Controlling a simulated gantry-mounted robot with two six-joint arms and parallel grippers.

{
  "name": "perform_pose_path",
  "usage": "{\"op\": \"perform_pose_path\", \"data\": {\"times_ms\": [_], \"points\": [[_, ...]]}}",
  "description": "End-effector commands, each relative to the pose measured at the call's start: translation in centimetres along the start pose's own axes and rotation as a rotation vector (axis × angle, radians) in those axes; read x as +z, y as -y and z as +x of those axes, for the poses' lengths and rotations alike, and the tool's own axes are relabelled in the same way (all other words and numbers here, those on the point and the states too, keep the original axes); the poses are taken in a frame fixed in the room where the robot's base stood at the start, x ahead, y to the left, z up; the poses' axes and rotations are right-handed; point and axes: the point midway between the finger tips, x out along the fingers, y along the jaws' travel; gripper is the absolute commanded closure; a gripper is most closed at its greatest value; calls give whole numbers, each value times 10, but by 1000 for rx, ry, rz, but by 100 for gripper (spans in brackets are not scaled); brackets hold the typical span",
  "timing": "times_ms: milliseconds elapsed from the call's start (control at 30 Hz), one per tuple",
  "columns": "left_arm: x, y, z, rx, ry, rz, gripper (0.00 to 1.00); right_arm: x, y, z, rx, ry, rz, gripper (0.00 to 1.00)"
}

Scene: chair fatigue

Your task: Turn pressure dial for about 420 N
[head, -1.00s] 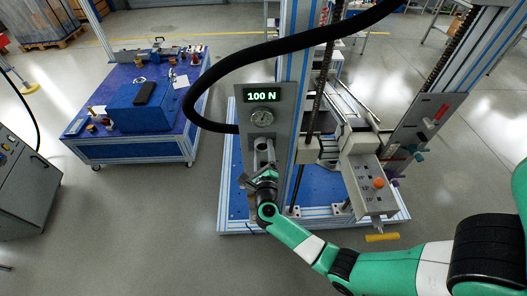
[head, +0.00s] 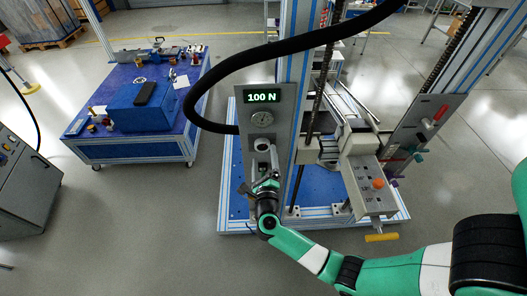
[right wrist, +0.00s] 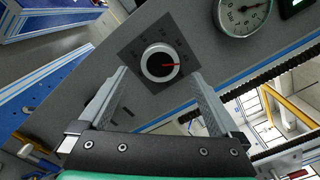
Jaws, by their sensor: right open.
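The pressure dial (right wrist: 160,63) is a round grey-white knob on a dark square plate with scale marks, and a red pointer line on it points right in the right wrist view. In the head view the dial (head: 261,145) sits on the grey panel below the gauge. The display (head: 262,97) reads 100 N. My right gripper (right wrist: 160,85) is open and empty, its two fingers on either side of the lower part of the dial in the picture; I cannot tell whether they touch it. In the head view my right gripper (head: 262,172) is just below the dial. My left gripper is not in view.
A round gauge (right wrist: 240,12) is above the dial on the same panel (head: 283,122). A black hose (head: 225,75) arches in front of the machine. A control box with an orange button (head: 378,183) stands to the right. A blue cart (head: 150,150) is at left.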

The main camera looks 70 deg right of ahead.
Motion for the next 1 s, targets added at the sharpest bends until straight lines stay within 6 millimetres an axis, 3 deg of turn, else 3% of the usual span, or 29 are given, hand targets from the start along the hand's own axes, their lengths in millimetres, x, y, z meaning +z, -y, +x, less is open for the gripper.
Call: {"op": "perform_pose_path", "data": {"times_ms": [200, 400, 1000], "points": [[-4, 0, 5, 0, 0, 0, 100, 2, 0, -54, 5, 5, -1, 1], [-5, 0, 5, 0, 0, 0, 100, 1, 0, -81, 2, 2, 1, 1], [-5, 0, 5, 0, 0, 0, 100, 0, 0, -85, 0, 0, 1, 1]]}}
